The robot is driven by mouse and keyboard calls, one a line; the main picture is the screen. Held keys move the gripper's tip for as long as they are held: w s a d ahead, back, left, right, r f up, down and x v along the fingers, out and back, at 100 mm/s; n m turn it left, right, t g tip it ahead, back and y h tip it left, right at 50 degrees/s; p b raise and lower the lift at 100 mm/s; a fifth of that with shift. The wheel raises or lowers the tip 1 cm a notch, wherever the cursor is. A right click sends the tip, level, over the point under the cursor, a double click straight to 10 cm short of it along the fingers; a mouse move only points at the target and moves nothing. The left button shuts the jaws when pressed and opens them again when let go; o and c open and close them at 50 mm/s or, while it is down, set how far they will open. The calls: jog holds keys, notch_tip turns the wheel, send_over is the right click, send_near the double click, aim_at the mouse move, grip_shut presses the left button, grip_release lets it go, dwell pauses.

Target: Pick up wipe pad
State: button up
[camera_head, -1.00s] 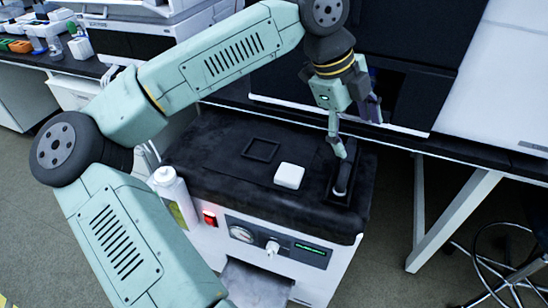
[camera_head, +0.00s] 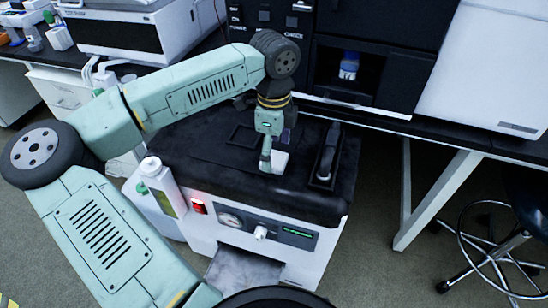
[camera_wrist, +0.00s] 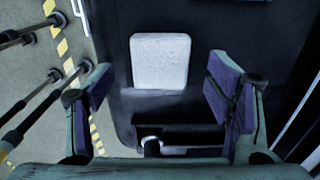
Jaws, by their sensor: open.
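The wipe pad (camera_head: 281,162) is a white rounded square lying flat on the black top of the cart (camera_head: 225,185). In the head view my gripper (camera_head: 268,165) is over the pad and partly covers it. In the wrist view the pad (camera_wrist: 160,60) shows whole, ahead of and between the spread purple-padded fingers of my gripper (camera_wrist: 158,88). The fingers are open with nothing between them. The height of the fingertips above the pad is hard to tell.
A black tray (camera_head: 320,183) holding a dark handled tool stands right of the pad. A thin black square frame (camera_head: 243,136) lies behind left. A white bottle (camera_head: 162,185) is at the cart's left side. A dark instrument (camera_head: 385,75) with a blue-topped item in its bay stands behind.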

jog(key=shift+f, duration=1.1)
jog(key=c, duration=1)
jog(key=shift+r, duration=0.2)
jog(key=shift+r+b, duration=0.3)
jog(key=shift+r, duration=0.35)
jog(key=shift+s+r+b, duration=0.1)
jog(key=shift+r+b, duration=0.25)
jog(key=shift+r, duration=0.6)
jog(key=s+a+b, duration=0.1)
jog(key=s+a, duration=0.1)
jog(key=s, duration=0.5)
jog(key=s+a+r+b, duration=0.1)
jog(key=s+a+b, duration=0.1)
jog(key=s, duration=0.6)
jog(key=shift+a+r, duration=0.25)
jog(key=shift+a, duration=0.2)
